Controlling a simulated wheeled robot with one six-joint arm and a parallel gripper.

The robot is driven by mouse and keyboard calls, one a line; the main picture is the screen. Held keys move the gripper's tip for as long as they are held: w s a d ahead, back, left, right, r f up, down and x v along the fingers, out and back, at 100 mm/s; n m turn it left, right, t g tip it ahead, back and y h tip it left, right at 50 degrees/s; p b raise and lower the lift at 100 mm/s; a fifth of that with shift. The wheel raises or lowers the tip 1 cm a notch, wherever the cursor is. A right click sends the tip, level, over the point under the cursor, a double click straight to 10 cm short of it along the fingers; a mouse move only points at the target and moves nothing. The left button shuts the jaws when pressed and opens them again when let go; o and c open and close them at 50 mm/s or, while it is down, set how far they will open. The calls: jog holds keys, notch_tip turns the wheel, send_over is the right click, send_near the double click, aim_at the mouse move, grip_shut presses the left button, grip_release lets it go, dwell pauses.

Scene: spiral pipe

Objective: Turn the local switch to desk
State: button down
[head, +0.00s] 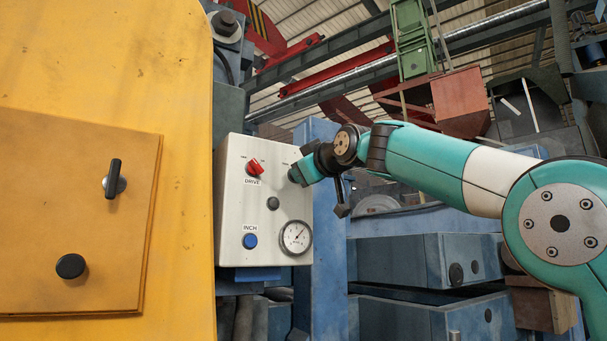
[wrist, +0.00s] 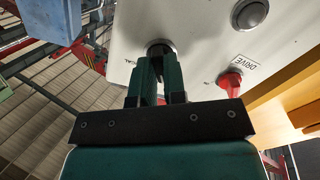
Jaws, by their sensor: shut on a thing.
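The white control panel (head: 232,215) faces me. At its upper right, my gripper (head: 298,175) is at a switch and covers it in the head view. In the wrist view, my gripper (wrist: 160,85) has its two green fingers shut on the dark knob of this local switch (wrist: 160,47), which sits in a grey ring. The fingers hide most of the knob, so its setting cannot be told. The label beside it is mostly hidden.
The red drive switch (head: 255,168) is left of my gripper. A dark button (head: 273,203), a blue inch button (head: 250,241) and a gauge (head: 296,237) lie below. A yellow cabinet (head: 190,240) stands close on the left, blue machinery (head: 400,262) on the right.

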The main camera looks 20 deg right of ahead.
jog(key=shift+n, duration=1)
jog(key=c, duration=1.2)
grip_release()
jog(key=b+v, duration=0.8)
jog(key=v, duration=0.9)
jog(key=shift+s, duration=0.2)
